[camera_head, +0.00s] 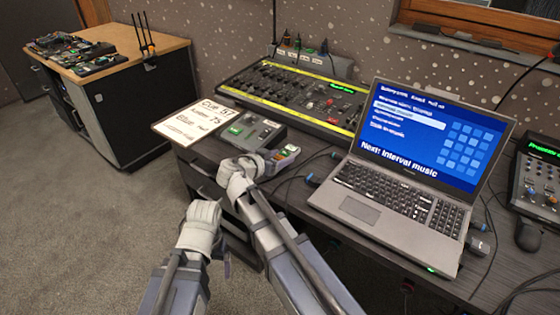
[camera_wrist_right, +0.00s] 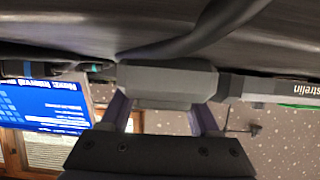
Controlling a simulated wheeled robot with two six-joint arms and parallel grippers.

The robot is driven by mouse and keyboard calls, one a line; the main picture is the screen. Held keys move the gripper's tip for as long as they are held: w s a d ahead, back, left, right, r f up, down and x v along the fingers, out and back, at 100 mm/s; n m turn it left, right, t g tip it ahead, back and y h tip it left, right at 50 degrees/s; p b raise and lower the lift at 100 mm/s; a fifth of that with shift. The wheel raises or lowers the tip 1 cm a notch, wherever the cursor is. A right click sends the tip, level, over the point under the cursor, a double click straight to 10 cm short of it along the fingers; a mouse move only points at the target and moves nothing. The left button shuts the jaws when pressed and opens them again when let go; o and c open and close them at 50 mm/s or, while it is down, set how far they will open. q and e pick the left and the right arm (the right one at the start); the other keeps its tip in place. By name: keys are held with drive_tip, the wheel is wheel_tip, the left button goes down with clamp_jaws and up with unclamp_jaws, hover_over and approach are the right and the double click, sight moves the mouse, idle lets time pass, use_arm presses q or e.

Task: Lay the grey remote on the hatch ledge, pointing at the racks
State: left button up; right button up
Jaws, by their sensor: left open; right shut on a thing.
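My right gripper (camera_head: 243,172) is shut at the desk's left front edge. In the right wrist view a plain grey block (camera_wrist_right: 165,80) sits at its fingertips; it looks like the grey remote, seen side-on, so which way it points cannot be told. My left gripper (camera_head: 202,225) is open and empty, in front of the desk and lower left of the right one; its fingers show poorly. I cannot pick out the racks.
The desk holds a laptop (camera_head: 405,205), a long fader console (camera_head: 290,98), a small grey box (camera_head: 245,130), a white cue sheet (camera_head: 190,122) and cables. Another console (camera_head: 540,185) stands at right. A wooden-topped cabinet (camera_head: 125,60) stands at left; the carpet between is clear.

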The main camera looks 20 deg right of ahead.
sight(280, 156)
clamp_jaws()
drive_tip(key=shift+r, duration=0.15)
wheel_tip(280, 156, up, 24)
drive_tip(key=p, duration=2.4)
